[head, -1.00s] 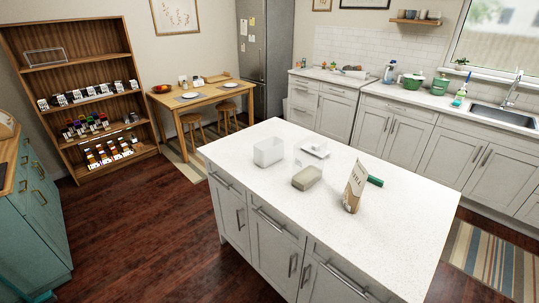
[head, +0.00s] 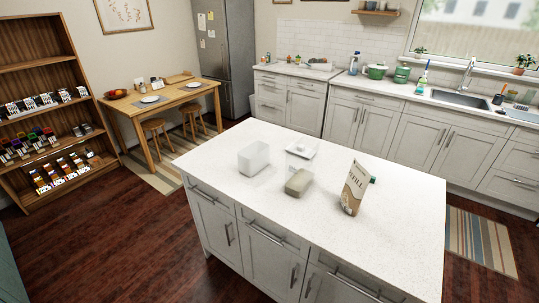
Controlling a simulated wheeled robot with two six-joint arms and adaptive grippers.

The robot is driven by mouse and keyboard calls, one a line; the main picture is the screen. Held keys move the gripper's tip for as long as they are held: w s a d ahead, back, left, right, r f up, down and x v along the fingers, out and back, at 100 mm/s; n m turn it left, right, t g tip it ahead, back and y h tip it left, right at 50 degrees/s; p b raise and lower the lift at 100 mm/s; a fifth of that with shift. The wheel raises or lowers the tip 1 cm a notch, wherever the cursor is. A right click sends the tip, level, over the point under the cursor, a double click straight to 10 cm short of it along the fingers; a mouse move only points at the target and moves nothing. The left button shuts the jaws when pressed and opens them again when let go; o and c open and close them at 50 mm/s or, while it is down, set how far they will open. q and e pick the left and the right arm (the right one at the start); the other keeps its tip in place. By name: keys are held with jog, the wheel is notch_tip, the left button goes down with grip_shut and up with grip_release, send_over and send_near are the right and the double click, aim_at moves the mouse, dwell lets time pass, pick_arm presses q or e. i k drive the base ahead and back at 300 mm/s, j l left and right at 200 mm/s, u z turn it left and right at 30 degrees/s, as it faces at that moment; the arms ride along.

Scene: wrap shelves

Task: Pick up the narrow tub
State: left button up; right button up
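On the white island counter (head: 215,160) stands a white translucent tub (head: 253,159) at the left. A clear, see-through container with a white lid-like piece (head: 302,149) stands behind and to its right. A beige-grey block-shaped tub or box (head: 298,183) sits in front of that piece. I cannot tell for certain which of these is the narrow tub. Neither of my grippers is in view.
The counter's front and right are clear. A filled shelf (head: 88,100) and a dining table (head: 165,98) are left; kitchen cabinets (head: 390,128) line the back.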

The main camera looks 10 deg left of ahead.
aim_at(254, 158)
jog(key=i+j+z, duration=0.1)
jog(key=j, duration=0.6)
jog(key=i+j, duration=0.2)
jog(key=j, duration=0.5)
jog(key=i+j+z, duration=0.15)
jog(key=j, duration=0.55)
jog(key=i+j, duration=0.1)
jog(key=j, duration=0.65)
jog(key=i+j+z, duration=0.15)
jog(key=j, duration=0.55)
jog(key=k, duration=0.05)
